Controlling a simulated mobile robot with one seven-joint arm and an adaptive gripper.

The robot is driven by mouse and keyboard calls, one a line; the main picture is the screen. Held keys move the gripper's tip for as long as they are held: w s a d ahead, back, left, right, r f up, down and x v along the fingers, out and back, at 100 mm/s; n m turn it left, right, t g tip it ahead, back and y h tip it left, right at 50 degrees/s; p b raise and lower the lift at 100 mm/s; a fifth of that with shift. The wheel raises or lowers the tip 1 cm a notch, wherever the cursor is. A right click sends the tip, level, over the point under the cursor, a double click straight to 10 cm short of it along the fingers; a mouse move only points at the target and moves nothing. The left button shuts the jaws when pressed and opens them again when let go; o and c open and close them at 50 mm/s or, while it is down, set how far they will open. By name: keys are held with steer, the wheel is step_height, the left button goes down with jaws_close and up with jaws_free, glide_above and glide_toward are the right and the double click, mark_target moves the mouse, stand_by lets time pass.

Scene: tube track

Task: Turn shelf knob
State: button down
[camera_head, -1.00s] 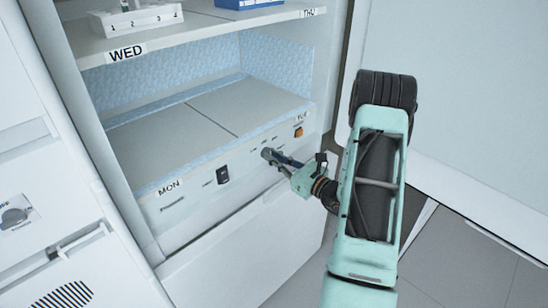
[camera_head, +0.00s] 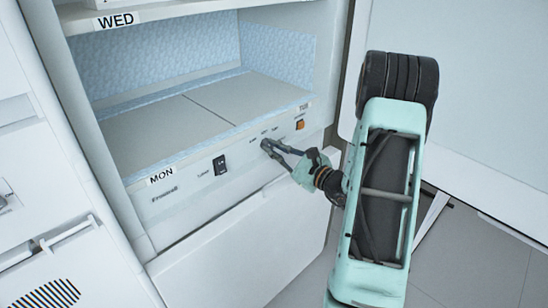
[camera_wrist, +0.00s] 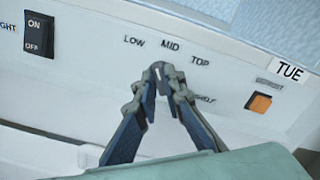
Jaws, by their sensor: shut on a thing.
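The shelf knob (camera_wrist: 161,85) is on the white front panel (camera_head: 190,181) of the shelf, just below the labels LOW, MID (camera_wrist: 170,44) and TOP. My gripper (camera_wrist: 158,72) is shut on the knob, with one dark blue finger at each side and the tips just under MID. In the head view, my gripper (camera_head: 267,145) reaches the panel from the right, its two fingers forming a narrow V.
A black ON/OFF light switch (camera_wrist: 39,35) is left of the knob. An orange button (camera_wrist: 260,102) is to the right, below the TUE label (camera_wrist: 290,71). The grey shelf floor (camera_head: 160,128) above is empty. A white door panel (camera_head: 480,110) stands at right.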

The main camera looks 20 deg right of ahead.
steer(key=shift+f+n+b, duration=0.15)
steer(key=shift+n+b, duration=0.95)
steer(key=shift+b, duration=0.2)
steer(key=c, duration=2)
jaws_free()
steer(key=v, duration=1.2)
